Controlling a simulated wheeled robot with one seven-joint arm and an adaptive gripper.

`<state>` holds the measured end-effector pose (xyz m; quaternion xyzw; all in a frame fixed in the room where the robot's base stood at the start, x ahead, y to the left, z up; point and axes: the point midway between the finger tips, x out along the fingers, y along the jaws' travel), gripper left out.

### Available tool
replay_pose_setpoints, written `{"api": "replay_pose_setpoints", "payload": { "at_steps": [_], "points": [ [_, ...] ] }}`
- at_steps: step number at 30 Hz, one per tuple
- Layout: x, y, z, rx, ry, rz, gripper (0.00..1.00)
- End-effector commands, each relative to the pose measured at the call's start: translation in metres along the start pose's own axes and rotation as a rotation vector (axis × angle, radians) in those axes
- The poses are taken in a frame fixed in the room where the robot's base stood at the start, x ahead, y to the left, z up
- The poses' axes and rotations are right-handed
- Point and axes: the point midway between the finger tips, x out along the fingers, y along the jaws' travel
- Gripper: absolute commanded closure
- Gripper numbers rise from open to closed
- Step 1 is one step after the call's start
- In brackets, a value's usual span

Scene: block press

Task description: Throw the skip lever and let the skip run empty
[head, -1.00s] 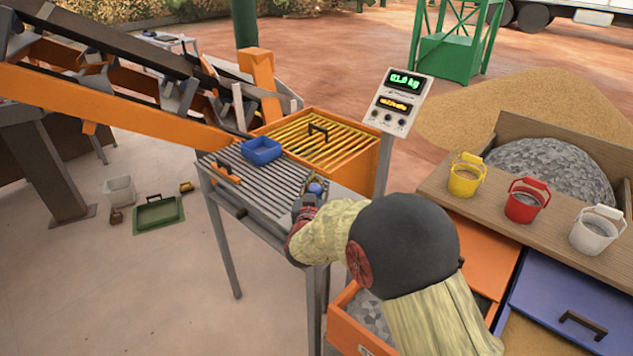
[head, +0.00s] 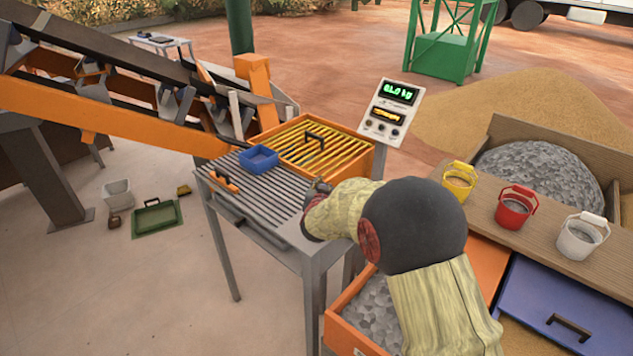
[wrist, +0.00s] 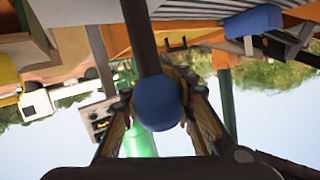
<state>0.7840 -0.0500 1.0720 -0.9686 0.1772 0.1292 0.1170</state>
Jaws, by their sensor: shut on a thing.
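The lever shows in the wrist view as a dark rod (wrist: 140,38) with a round blue knob (wrist: 158,105). My gripper (wrist: 158,92) has its fingers on both sides of the knob and is shut on it. In the head view my gripper (head: 319,186) is at the right edge of the slatted grey table (head: 265,200), and my forearm hides most of the lever. I cannot tell which part is the skip.
A small blue tray (head: 259,157) lies on the slats. A display post (head: 391,112) stands behind my gripper. Yellow (head: 459,180), red (head: 515,208) and white (head: 582,236) buckets stand on a wooden ledge at right. An orange bin of gravel (head: 345,318) is below my arm.

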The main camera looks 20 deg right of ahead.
Motion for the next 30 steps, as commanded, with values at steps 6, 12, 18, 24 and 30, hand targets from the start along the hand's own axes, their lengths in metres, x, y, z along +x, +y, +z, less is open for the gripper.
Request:
{"api": "replay_pose_setpoints", "payload": {
  "at_steps": [6, 12, 18, 24, 30],
  "points": [
    [0.02, 0.017, -0.003, 0.103, -0.144, 0.002, 1.0],
    [0.034, 0.027, 0.002, 0.172, -0.242, -0.002, 1.0],
    [0.043, 0.033, 0.008, 0.167, -0.24, -0.002, 1.0],
    [0.046, 0.035, 0.011, 0.166, -0.242, -0.001, 1.0],
    [0.046, 0.036, 0.014, 0.165, -0.246, 0.0, 1.0]
  ]
}}
